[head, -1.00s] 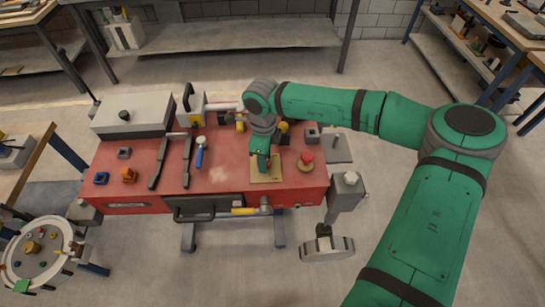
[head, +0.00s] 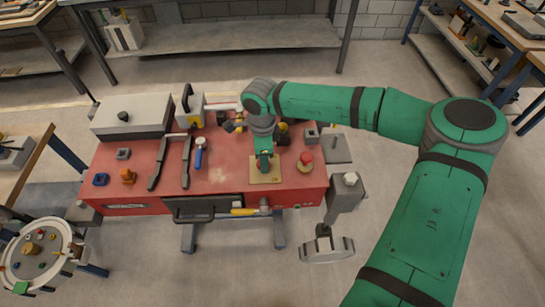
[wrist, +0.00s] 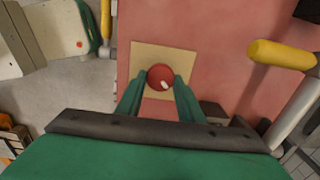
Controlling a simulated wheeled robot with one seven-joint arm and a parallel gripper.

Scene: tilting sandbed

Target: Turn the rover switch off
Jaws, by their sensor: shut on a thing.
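The switch shows in the wrist view as a round red knob (wrist: 158,74) with a small white mark near its lower right edge. It sits on a square tan plate (wrist: 145,50), which also shows in the head view (head: 256,178) on the red bench top. My gripper (wrist: 160,82) has one green finger on each side of the knob and is shut on it. In the head view my gripper (head: 264,165) points down over the plate, and its fingers hide the knob.
A red mushroom button (head: 306,158) stands close to the right of the plate. A blue-handled tool (head: 199,158) and two black bars lie to the left. A yellow-gripped handle (head: 243,211) runs along the bench front. Bare red surface lies left of the plate.

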